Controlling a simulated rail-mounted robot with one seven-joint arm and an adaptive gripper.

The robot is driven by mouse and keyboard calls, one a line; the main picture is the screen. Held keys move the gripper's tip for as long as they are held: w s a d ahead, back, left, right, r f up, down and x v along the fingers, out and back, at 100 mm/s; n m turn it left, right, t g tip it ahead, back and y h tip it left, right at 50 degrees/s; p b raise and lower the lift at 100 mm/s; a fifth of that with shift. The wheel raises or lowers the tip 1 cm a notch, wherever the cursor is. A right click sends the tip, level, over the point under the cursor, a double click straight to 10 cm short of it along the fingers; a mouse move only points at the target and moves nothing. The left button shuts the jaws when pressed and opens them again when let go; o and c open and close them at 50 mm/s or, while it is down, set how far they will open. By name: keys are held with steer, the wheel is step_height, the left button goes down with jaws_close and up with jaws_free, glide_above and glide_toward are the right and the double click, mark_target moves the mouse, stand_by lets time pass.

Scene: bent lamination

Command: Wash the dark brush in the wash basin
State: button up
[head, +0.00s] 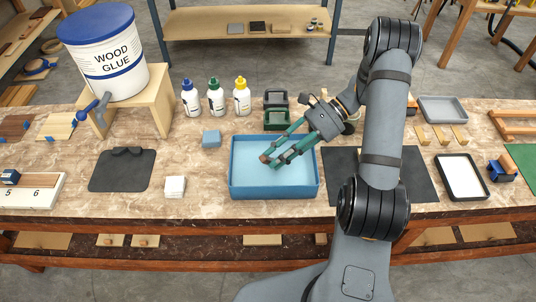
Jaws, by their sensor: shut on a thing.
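The wash basin (233,176) is a light blue rectangular tray of pale blue water at the middle of the bench. My gripper (275,159), with green fingers, reaches in from the upper right over the basin's back half. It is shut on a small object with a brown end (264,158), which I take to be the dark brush. Its bristles are hidden or too small to make out, and I cannot tell whether it touches the water.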

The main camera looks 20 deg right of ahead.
steer(key=shift+s+d, duration=0.2)
steer(key=shift+d, duration=0.6)
steer(key=shift+w+a+r+p, duration=0.1)
steer(key=shift+a+r+p, duration=0.4)
steer(key=shift+r+p, duration=0.45)
steer(key=shift+w+a+r+p, duration=0.15)
steer(key=shift+a+r+p, duration=0.45)
steer(key=shift+r, duration=0.6)
steer(key=shift+w+a+r+p, duration=0.1)
steer(key=shift+a+r+p, duration=0.3)
steer(key=shift+r+p, duration=0.6)
steer(key=shift+r, duration=0.1)
steer(key=shift+r+p, duration=1.95)
steer(key=shift+r, duration=0.5)
